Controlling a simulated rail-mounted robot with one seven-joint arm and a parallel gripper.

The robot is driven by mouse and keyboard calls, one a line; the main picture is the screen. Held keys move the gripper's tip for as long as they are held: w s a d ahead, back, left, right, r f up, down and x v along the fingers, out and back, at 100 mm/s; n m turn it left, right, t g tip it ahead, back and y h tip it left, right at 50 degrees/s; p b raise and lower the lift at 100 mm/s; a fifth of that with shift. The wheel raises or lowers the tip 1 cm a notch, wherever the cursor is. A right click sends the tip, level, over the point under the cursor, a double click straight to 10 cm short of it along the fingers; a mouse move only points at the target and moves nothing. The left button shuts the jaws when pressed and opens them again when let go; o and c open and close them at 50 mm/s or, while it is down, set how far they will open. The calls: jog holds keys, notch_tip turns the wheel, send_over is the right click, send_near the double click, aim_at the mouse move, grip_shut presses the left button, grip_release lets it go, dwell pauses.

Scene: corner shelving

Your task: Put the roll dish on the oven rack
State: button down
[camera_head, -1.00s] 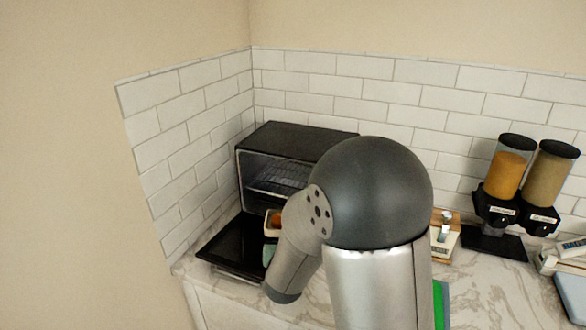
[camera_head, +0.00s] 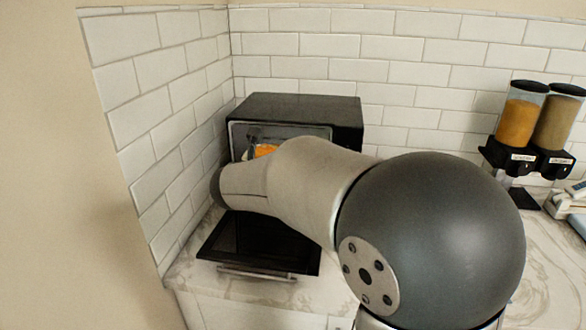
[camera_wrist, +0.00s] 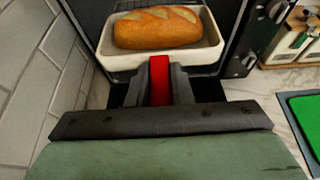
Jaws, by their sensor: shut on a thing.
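The roll dish (camera_wrist: 120,62), a cream rectangular dish, holds a brown scored bread roll (camera_wrist: 165,27). In the wrist view my gripper (camera_wrist: 160,72) is shut on the dish's near side, with a red piece showing between the fingers. The black oven (camera_head: 300,108) stands in the corner with its door (camera_head: 262,250) folded down. In the head view the orange-brown roll (camera_head: 265,150) shows at the oven opening. My arm hides most of the dish and the gripper there. The oven rack cannot be made out now.
Tiled walls (camera_head: 165,90) close in left of and behind the oven. Two dispensers (camera_head: 535,125) stand far right on the marble counter (camera_head: 535,270). A green board (camera_wrist: 308,125) and a wooden box (camera_wrist: 290,45) lie to the right in the wrist view.

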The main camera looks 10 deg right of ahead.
jog(key=shift+w+a+r, duration=0.1)
jog(key=shift+w+a, duration=0.05)
jog(key=w+d+p, duration=0.2)
jog(key=w, duration=0.4)
jog(key=w+d+p, duration=0.2)
jog(key=w, duration=0.4)
jog(key=w+d+p, duration=0.2)
jog(key=w+d, duration=0.1)
jog(key=w, duration=0.3)
jog(key=shift+d, duration=0.1)
notch_tip(320, 180, down, 6)
jog(key=shift+f+b, duration=0.1)
jog(key=shift+b, duration=0.5)
jog(key=shift+w+f+p, duration=0.2)
jog(key=shift+f+p, duration=0.1)
jog(key=shift+f, duration=0.05)
jog(key=shift+f+b, duration=0.2)
jog(key=shift+b, duration=0.1)
jog(key=c, duration=1.3)
grip_release()
